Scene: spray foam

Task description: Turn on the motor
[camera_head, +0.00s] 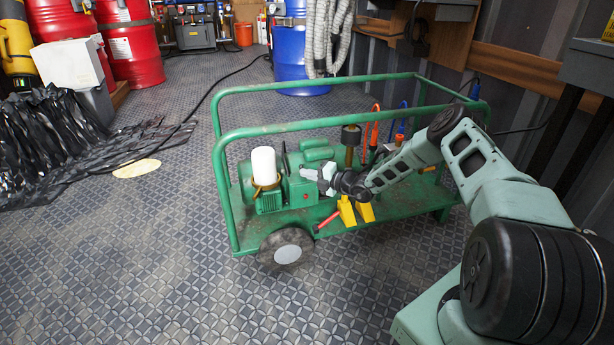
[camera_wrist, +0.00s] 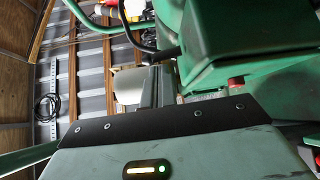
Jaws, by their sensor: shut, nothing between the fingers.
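The green motor (camera_head: 270,190) sits on a green wheeled cart, with a white cylinder (camera_head: 264,166) standing on its left part. My gripper (camera_head: 309,174) is shut and empty, reaching in from the right, level with the motor's box-shaped housing. In the wrist view the green housing (camera_wrist: 245,45) fills the upper right, with a small red button (camera_wrist: 236,82) at its lower edge. The gripper's grey fingers (camera_wrist: 151,86) are to the left of the button and look apart from it. Whether they touch the housing I cannot tell.
The cart's green rail (camera_head: 300,127) runs in front of and around the motor. Yellow-handled tools (camera_head: 347,211) and red and blue hooked lines (camera_head: 375,125) are close to my arm.

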